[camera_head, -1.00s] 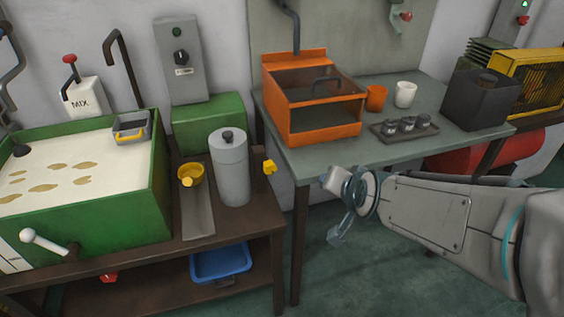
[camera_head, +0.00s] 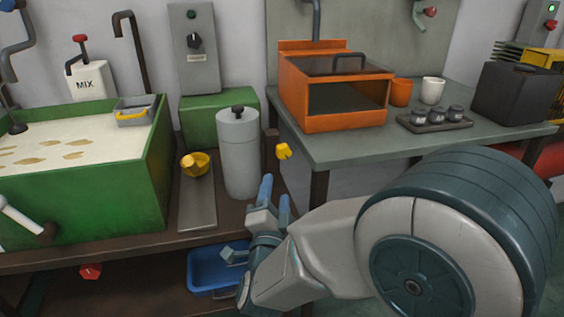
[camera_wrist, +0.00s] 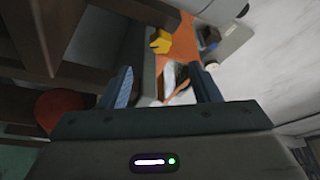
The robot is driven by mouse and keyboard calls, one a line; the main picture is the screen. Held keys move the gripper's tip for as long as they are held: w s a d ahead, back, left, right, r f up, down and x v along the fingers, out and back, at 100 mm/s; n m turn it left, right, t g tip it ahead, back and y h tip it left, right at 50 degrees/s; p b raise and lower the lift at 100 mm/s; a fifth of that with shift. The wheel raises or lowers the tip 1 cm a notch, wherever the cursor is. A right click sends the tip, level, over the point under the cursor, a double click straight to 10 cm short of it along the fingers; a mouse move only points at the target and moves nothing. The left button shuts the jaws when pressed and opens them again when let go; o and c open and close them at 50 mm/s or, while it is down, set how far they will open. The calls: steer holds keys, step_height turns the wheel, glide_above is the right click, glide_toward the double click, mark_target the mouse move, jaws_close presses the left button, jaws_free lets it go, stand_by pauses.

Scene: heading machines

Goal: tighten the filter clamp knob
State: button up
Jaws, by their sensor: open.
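A yellow knob (camera_head: 283,151) sticks out to the right of a grey canister (camera_head: 238,155) that has a black knob (camera_head: 238,110) on its lid. I cannot tell for certain which knob is the filter clamp's; the yellow one stands beside the canister, near the bench's right end. My gripper (camera_head: 275,192) is open and empty, its fingers pointing up, below the yellow knob in the picture and apart from it. In the wrist view, the yellow knob (camera_wrist: 160,43) shows beyond and between the open fingers of my gripper (camera_wrist: 162,70), with a pale cylinder at the top.
The grey-green table (camera_head: 345,150) at right holds an orange box (camera_head: 330,104), cups and a tray of jars.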

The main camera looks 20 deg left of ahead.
mark_target(282, 157)
steer(key=x, duration=1.3)
steer(key=shift+w+b, duration=0.3)
steer(key=c, duration=1)
